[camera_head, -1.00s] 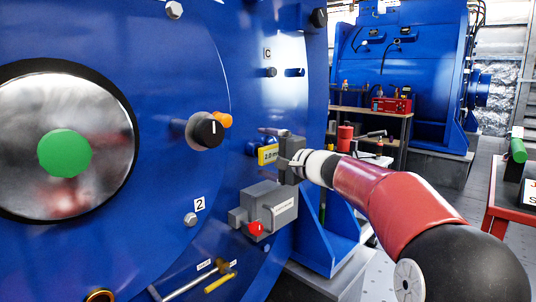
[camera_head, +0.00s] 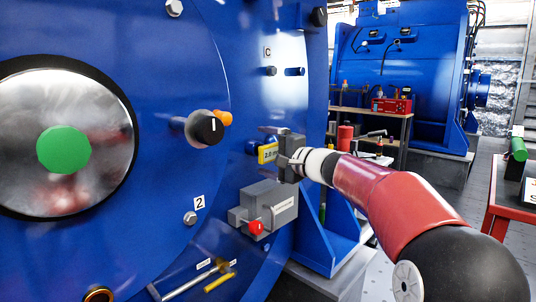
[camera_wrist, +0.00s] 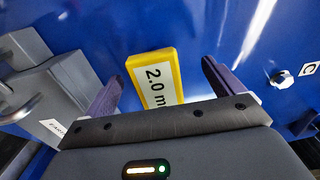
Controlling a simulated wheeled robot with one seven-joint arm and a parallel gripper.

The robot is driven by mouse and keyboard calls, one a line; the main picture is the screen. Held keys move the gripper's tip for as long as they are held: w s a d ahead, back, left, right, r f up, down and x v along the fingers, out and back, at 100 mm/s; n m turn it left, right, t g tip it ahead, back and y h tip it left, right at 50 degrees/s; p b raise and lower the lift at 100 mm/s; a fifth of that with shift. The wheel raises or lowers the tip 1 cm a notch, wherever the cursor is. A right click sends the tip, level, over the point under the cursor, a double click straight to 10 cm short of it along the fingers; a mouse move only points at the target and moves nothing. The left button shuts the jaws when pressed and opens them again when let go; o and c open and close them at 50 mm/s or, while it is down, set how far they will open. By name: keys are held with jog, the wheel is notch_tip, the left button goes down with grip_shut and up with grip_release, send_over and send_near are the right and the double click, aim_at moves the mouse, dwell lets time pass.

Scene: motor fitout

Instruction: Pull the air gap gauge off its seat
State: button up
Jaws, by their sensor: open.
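The air gap gauge appears as a yellow block (camera_head: 267,153) with a white label starting "2.0 m", on the blue motor face. In the wrist view the yellow block (camera_wrist: 155,77) lies between my two spread fingers, with space on both sides. My gripper (camera_head: 272,138) is open and close in front of it, partly covering it in the head view. In the wrist view my gripper (camera_wrist: 160,85) shows both fingertips apart from the block. How the block sits in its seat is hidden.
A grey box (camera_head: 268,204) with a red knob (camera_head: 256,228) is just below my gripper. An orange-tipped black knob (camera_head: 208,128) projects at the left. A blue peg (camera_head: 295,72) is above. A red-topped table (camera_head: 507,205) stands at the right.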

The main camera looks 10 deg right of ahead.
jog(key=shift+f+b, duration=0.1)
jog(key=shift+b, duration=0.2)
dwell(0.4)
jog(key=c, duration=2)
jog(key=shift+b+v, duration=1.75)
jog(key=shift+v, duration=1.25)
jog(key=b, duration=0.3)
send_near(273, 153)
jog(key=v, duration=0.3)
jog(key=shift+v, duration=6.65)
